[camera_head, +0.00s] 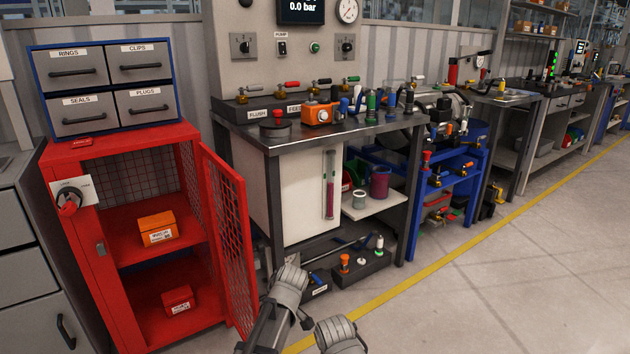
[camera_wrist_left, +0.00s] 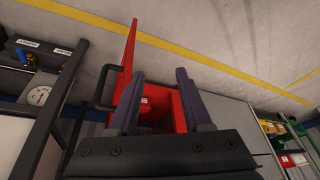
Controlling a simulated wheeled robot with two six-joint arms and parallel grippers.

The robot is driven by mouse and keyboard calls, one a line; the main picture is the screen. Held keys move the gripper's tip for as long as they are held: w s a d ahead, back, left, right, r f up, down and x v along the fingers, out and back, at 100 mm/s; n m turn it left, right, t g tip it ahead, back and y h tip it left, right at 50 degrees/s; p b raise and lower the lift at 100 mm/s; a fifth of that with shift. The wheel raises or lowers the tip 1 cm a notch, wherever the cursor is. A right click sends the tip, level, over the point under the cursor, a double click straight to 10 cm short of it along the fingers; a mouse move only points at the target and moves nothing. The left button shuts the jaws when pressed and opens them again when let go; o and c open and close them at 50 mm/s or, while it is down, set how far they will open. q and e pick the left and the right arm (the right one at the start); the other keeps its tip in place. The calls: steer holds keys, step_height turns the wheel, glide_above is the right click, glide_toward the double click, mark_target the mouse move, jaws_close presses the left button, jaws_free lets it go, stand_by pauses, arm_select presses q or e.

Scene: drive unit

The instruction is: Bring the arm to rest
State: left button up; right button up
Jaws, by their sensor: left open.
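My left gripper (camera_wrist_left: 159,76) shows in the left wrist view with its two dark fingers spread apart and nothing between them. Past the fingers, at a distance, is part of a red cabinet. In the head view, grey links of my arm show at the bottom middle, in front of the cabinet's open door and the workbench. The gripper's fingers cannot be made out there. My right gripper is in neither view.
The red cabinet (camera_head: 124,253) stands at the left, its mesh door (camera_head: 228,240) swung open, with an orange box (camera_head: 157,228) and a red box (camera_head: 178,299) inside. A workbench (camera_head: 330,136) with valves stands beside it. The floor at right is clear beyond the yellow line (camera_head: 480,245).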

arm_select(q)
steer(key=s+a+f+m+h, duration=0.1)
steer(key=s+a+m+h, duration=0.35)
steer(key=s+m, duration=0.75)
steer(key=s+d+r+m+g+y+p, duration=0.2)
steer(key=s+d+m, duration=0.35)
steer(key=d, duration=0.55)
step_height(320, 180, up, 37)
steer(key=n+p, duration=0.1)
steer(key=p, duration=3.6)
steer(key=shift+s+a+f, duration=0.1)
steer(key=shift+a, duration=0.05)
